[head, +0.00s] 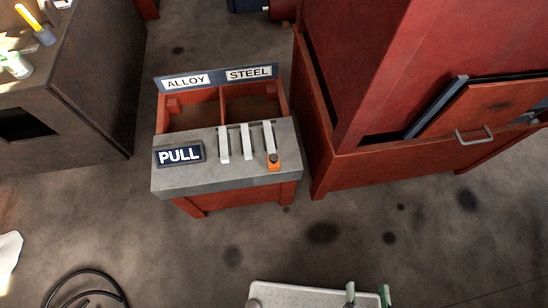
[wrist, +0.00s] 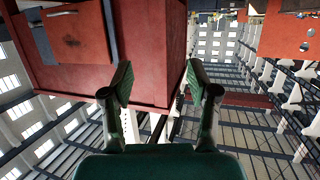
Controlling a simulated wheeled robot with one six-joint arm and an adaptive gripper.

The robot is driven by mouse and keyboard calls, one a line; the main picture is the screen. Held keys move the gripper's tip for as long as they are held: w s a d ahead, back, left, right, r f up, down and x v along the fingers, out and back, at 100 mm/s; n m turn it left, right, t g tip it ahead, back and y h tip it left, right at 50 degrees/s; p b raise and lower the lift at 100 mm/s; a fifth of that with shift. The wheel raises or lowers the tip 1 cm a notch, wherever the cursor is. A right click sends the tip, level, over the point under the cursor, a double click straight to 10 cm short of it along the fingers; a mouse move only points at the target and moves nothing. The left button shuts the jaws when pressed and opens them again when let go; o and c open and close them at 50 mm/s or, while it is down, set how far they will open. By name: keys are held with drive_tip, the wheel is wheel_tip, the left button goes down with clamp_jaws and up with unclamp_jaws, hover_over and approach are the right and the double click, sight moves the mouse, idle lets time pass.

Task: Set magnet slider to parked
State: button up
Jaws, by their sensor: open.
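A small orange slider (head: 273,162) with a dark knob sits at the near end of the rightmost of three pale strips on a grey top (head: 225,180). I take it to be the magnet slider; no parked mark is readable. A dark "PULL" plate (head: 179,154) is to the left on the same top. My gripper (wrist: 160,82) is open in the wrist view, with nothing between its green-padded fingers. Its fingertips (head: 367,293) show at the bottom edge of the head view, well apart from the slider. The slider does not show clearly in the wrist view.
Behind the grey top is a red two-part bin (head: 191,100) under a sign (head: 217,77) reading "ALLOY" and "STEEL". A large red cabinet (head: 385,70) stands close at right, a brown bench (head: 75,80) at left. The floor in front (head: 230,235) is mostly clear.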

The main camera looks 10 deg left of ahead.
drive_tip(key=n+t+y, duration=0.1)
drive_tip(key=n+y, duration=0.5)
drive_tip(key=y, duration=0.3)
approach(275, 162)
drive_tip(key=x, duration=1.1)
drive_tip(key=shift+w, duration=0.25)
clamp_jaws()
